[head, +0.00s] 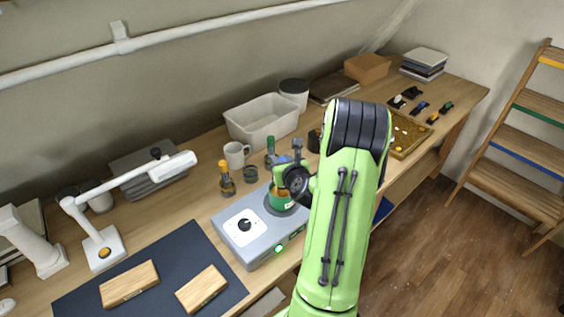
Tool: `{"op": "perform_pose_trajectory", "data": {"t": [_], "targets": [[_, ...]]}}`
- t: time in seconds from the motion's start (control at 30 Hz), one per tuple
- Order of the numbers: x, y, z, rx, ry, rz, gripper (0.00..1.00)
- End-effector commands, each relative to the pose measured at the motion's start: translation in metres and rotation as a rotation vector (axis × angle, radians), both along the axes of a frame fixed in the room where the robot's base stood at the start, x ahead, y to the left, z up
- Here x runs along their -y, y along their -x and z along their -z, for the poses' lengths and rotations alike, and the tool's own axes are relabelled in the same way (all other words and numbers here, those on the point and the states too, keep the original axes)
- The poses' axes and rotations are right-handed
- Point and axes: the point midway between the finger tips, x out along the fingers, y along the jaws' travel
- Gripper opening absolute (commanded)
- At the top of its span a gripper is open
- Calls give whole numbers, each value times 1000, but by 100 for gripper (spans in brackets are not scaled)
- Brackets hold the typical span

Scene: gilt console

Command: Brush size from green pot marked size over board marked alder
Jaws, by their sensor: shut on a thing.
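The green pot (283,204) stands on a grey heater box with a dial. Its label is too small to read. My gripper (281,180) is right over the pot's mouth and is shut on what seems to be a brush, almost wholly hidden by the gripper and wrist. Whether its bristles are in the size cannot be told. Two light wooden boards lie apart on a dark mat (185,262) at the front left: a left board (129,284) and a right board (202,288). I cannot read which is marked alder.
The heater box (247,233) sits right of the mat. Orange-handled (227,182) and green-handled tools, a white mug (236,155) and a pale bin (262,120) stand behind it. A white lamp (104,248) reaches over the table behind the mat. My arm hides part of the right side.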

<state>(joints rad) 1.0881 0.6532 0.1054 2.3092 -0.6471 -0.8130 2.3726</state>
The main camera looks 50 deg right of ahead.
Motion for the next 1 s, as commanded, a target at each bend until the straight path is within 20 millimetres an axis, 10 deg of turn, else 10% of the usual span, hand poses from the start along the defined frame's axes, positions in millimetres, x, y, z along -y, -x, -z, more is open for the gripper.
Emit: {"op": "perform_pose_trajectory", "data": {"t": [0.33, 1.0], "targets": [[-1, 1, -2, -5, -3, -1, 0], [0, 0, -67, -2, -1, 0, 0]]}}
